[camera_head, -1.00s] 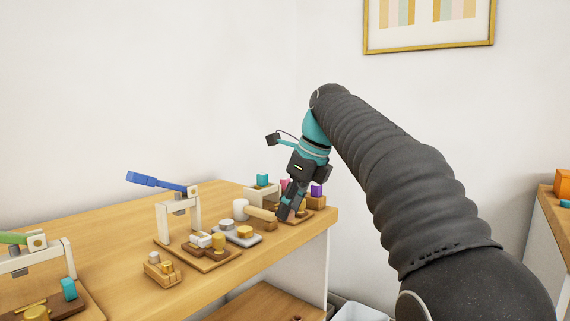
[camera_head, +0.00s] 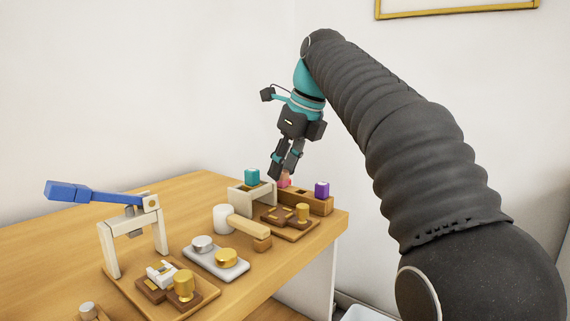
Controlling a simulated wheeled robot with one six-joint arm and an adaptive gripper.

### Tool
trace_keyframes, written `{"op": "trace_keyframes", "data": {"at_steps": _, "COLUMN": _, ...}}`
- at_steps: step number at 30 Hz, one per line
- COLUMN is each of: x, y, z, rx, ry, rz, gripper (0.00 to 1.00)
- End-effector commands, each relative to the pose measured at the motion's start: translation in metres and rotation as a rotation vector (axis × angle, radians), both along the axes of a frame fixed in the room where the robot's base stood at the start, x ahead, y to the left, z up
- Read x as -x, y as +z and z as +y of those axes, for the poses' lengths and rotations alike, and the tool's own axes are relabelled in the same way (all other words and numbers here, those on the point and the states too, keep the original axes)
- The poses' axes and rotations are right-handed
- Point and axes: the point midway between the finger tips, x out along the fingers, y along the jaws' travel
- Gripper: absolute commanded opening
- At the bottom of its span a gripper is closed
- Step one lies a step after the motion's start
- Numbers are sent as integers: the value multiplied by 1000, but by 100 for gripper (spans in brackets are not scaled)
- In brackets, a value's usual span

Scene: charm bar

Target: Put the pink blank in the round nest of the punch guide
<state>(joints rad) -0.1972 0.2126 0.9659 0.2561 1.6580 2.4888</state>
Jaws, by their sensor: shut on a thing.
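The pink blank (camera_head: 285,181) shows at my gripper (camera_head: 281,178), between or just behind the fingertips. My gripper is shut on it, pointing down over the long brown wooden block (camera_head: 318,204). Whether the blank touches that block is hard to tell. The round nest cannot be made out. A purple block (camera_head: 322,189) sits on the brown block's right end.
A mallet (camera_head: 222,218) lies in front of the frame. A board (camera_head: 297,236) with a brown block and gold cylinder is right of it. A grey tray (camera_head: 212,263) and a blue-levered press (camera_head: 108,246) stand left. The table's right edge is close.

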Motion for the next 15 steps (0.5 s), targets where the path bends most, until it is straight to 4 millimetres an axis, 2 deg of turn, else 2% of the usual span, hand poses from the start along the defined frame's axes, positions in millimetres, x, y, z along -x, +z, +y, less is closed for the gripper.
{"op": "trace_keyframes", "data": {"at_steps": 8, "x": -1, "y": -7, "z": 0, "rx": -4, "ry": -1, "rz": -3, "gripper": 2}}
{"op": "trace_keyframes", "data": {"at_steps": 15, "x": -1, "y": -26, "z": -1, "rx": -3, "ry": -3, "rz": -4, "gripper": 2}}
